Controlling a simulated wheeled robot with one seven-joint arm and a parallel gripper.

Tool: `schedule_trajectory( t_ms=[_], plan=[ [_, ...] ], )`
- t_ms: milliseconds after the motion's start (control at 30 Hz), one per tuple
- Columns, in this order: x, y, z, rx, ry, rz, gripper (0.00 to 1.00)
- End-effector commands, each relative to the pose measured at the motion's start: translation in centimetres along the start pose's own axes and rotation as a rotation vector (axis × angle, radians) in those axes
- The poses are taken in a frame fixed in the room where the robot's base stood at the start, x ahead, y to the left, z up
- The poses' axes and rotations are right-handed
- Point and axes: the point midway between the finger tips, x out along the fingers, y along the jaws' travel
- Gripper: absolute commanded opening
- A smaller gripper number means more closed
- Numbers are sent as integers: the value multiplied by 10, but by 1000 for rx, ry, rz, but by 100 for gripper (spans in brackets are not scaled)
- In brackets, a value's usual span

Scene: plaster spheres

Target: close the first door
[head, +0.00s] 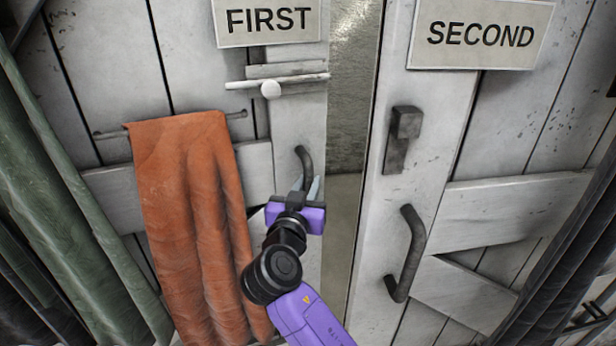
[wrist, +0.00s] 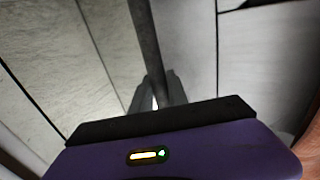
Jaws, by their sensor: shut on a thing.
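The first door (head: 270,158) is white planks under a sign (head: 269,21) reading FIRST. A gap with a pale wall and floor shows between its right edge and the second door (head: 480,215), so it appears ajar. Its dark curved handle (head: 304,156) is near that edge; the handle's lower part is hidden by my gripper (head: 306,187). My gripper is shut on the handle. In the wrist view the dark handle bar (wrist: 147,40) runs down between the fingers (wrist: 157,95). A pale sliding bolt (head: 271,89) with a round knob sits above the handle.
An orange cloth (head: 190,200) hangs from a thin rail on the first door, left of my arm. The second door has a dark latch (head: 402,138) and a handle (head: 409,255). Green drapes (head: 70,200) stand at the left, dark ones at the right.

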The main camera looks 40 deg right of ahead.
Motion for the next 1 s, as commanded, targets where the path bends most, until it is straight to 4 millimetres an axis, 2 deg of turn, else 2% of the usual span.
schedule_trajectory(
  t_ms=[33,67,700,833,1000],
  plan=[
    [-18,-6,2,-1,4,-11,0],
    [-26,-4,2,-1,4,-3,0],
    [-198,61,0,0,6,92,0],
    [-218,71,0,3,3,95,0],
    [-226,77,0,5,0,102,0]
  ],
)
